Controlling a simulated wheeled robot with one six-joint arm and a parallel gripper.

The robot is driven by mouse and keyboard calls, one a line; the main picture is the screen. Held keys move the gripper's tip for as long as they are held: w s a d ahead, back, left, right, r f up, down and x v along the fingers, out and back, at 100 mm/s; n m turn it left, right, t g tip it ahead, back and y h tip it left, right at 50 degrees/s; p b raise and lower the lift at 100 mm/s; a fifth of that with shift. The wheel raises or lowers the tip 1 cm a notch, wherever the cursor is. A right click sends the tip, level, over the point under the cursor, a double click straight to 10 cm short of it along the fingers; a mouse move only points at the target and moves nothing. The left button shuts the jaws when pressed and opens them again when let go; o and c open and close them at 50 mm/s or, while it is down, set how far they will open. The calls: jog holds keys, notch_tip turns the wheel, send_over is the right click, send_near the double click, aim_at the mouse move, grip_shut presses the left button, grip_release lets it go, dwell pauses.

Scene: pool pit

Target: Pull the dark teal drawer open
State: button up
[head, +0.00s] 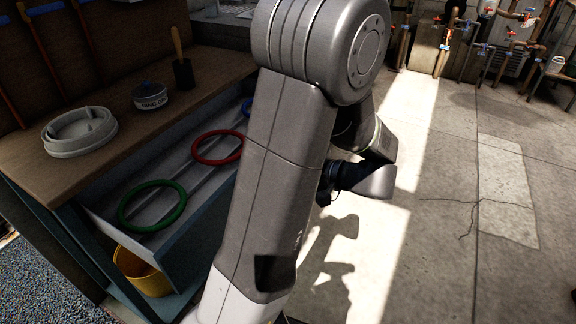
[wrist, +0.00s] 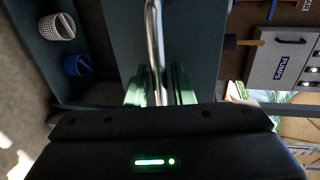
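The dark teal drawer (head: 200,238) stands pulled out from the workbench in the head view, its pale interior showing. A green ring (head: 152,206) and a red ring (head: 217,147) lie inside it, with part of a blue ring (head: 247,106) behind my arm. In the wrist view the drawer front (wrist: 205,45) fills the middle, with a metal bar handle (wrist: 155,45) running across it. My gripper (wrist: 159,88) has its green-lit fingers on either side of the handle, apparently closed on it. My arm hides the fingers in the head view.
The bench top (head: 110,135) holds a pale round lid (head: 80,132), a tin (head: 150,96) and a brush (head: 182,70). A yellow bucket (head: 145,272) sits below the drawer. A white basket (wrist: 58,27) and blue bucket (wrist: 77,65) show too. Floor (head: 450,220) at right is clear.

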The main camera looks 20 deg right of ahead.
jog(key=shift+o, duration=0.3)
jog(key=p+v, duration=0.3)
jog(key=v, duration=1)
jog(key=shift+s+d, duration=0.2)
jog(key=shift+s, duration=0.15)
jog(key=shift+b+x, duration=1.5)
jog(key=shift+x, duration=5.65)
jog(key=shift+r, duration=0.15)
